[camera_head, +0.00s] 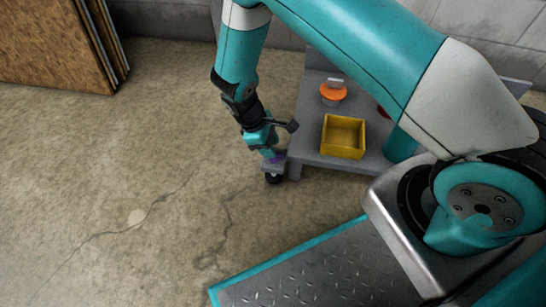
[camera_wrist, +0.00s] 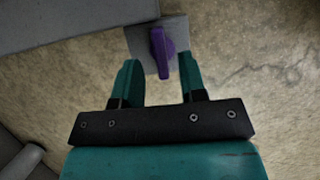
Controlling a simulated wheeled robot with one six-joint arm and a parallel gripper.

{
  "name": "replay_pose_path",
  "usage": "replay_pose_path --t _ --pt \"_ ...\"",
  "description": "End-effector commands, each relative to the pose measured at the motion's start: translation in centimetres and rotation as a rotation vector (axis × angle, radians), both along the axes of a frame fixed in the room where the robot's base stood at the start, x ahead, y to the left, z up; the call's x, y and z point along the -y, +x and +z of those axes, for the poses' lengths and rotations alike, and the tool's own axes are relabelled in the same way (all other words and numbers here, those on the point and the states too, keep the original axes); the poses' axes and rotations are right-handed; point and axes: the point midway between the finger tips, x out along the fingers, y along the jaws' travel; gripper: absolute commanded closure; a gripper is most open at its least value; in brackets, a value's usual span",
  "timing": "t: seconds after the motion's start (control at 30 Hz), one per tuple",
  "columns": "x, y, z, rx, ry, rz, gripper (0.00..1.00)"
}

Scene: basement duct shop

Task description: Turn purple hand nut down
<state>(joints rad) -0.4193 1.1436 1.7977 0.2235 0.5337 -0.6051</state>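The purple hand nut (camera_wrist: 161,50) shows in the wrist view as a narrow upright wing on a small grey plate (camera_wrist: 143,38). In the head view, the nut (camera_head: 278,157) is a small purple patch at the near left corner of the grey bench, partly hidden by my gripper. My gripper (camera_wrist: 159,66) is open, with one teal finger on each side of the nut in the wrist view. A gap shows on both sides, and neither finger appears to touch it. I cannot tell how far down the fingers reach around it.
The grey bench (camera_head: 308,148) holds an open yellow bin (camera_head: 343,153), an orange round piece (camera_head: 333,95) with a pale tab, and a partly hidden red thing (camera_head: 383,112). Brown boards (camera_head: 50,45) lean at the back left. The concrete floor (camera_head: 120,170) at left is clear.

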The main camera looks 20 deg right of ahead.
Motion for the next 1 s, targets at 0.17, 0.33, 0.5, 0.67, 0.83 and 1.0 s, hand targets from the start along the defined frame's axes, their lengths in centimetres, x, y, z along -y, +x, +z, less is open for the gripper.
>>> replay_pose_path --t 0.17,0.33,0.5,0.67,0.83,1.0 --pt "0.8 -0.6 -2.4 -0.001 0.0 -0.001 0.62" --pt "1.0 -0.7 -2.9 0.0 0.0 -0.001 0.62" --pt "1.0 -0.7 -2.8 0.0 0.0 -0.001 0.62" --pt "1.0 -0.7 -2.8 0.0 0.0 -0.001 0.82" --pt "1.0 -0.7 -2.8 0.001 -0.001 -0.001 1.0" --pt "0.8 -0.6 -2.8 0.003 0.0 -0.005 1.0"
